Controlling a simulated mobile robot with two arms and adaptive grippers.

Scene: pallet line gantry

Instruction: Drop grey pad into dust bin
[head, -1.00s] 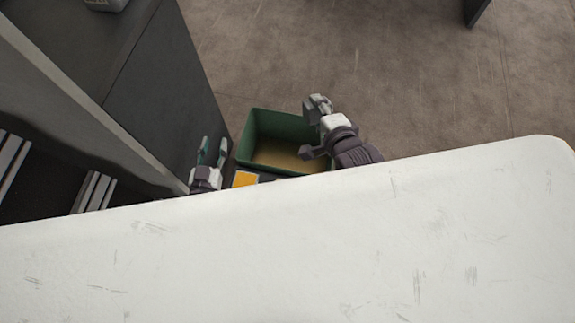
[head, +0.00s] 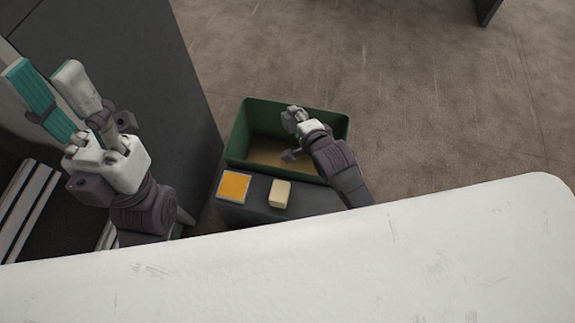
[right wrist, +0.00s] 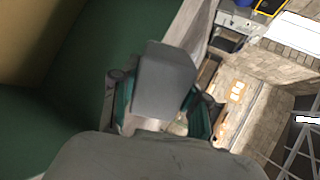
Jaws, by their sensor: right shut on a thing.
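The dust bin (head: 236,135) is a green open box with a tan bottom, on the floor in the middle of the head view. My right gripper (head: 290,135) is over the bin's right part. In the right wrist view, its teal fingers are shut on the grey pad (right wrist: 165,80), a plain grey block. The bin's green inner wall (right wrist: 95,60) fills the left of that view. In the head view I cannot clearly tell the pad from the gripper. My left gripper (head: 45,82) is raised at the left, its two fingers apart with nothing seen between them.
A dark stand (head: 245,210) right before the bin carries an orange square (head: 234,186) and a cream block (head: 280,193). A dark cabinet (head: 165,70) stands left of the bin. A white surface (head: 300,260) covers the foreground. Brown floor lies open behind and right.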

